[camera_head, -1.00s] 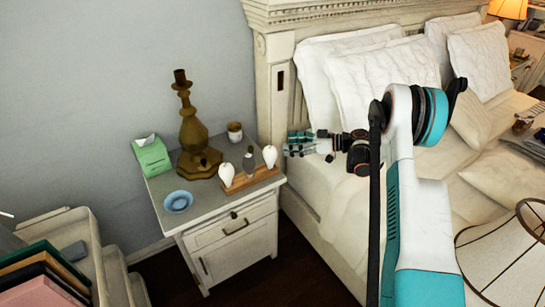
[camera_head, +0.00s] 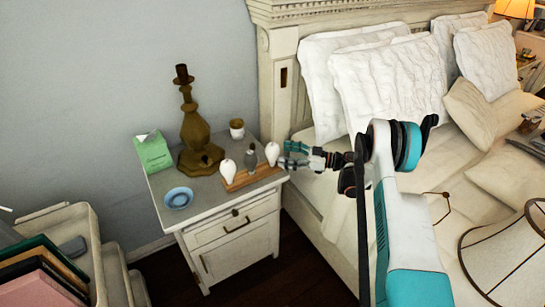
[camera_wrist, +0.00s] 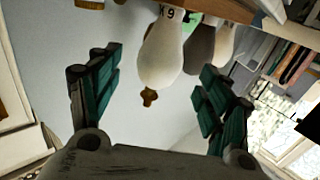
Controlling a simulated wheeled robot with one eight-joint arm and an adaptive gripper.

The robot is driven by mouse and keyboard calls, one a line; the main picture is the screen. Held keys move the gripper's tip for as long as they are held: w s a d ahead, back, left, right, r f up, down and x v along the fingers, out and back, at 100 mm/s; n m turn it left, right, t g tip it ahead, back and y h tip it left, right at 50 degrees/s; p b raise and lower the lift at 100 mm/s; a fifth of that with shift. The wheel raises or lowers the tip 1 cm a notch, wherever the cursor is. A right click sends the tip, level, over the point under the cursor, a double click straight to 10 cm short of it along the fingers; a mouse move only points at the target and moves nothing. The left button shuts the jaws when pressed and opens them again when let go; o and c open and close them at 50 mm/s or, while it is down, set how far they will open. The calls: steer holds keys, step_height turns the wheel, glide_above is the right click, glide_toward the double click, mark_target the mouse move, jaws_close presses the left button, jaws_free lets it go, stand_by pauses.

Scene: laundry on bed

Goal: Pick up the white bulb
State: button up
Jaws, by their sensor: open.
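Two white bulbs stand upright on a small wooden stand (camera_head: 253,179) on the nightstand, with a grey bulb (camera_head: 250,158) between them. The right white bulb (camera_head: 272,153) is nearest my gripper (camera_head: 287,156), which is level with it, just to its right. The left white bulb (camera_head: 228,170) is farther off. In the wrist view, which looks upside down, the nearest white bulb (camera_wrist: 160,55) shows between the two open teal fingers, with no visible contact. The grey bulb (camera_wrist: 200,48) and the other white bulb (camera_wrist: 227,46) are behind it to the right.
The nightstand (camera_head: 196,199) also holds a brass candlestick (camera_head: 193,130), a small cup (camera_head: 237,129), a green box (camera_head: 153,152) and a blue dish (camera_head: 178,197). The bed (camera_head: 330,200) with pillows is on the right. A shelf with books (camera_head: 45,275) is at lower left.

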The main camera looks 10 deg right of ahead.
mark_target(272, 150)
steer(key=shift+r+b+x, duration=0.2)
steer(key=shift+b+x, duration=1.1)
steer(key=shift+x, duration=1.7)
steer(key=shift+c, duration=0.5)
steer(key=c, duration=1)
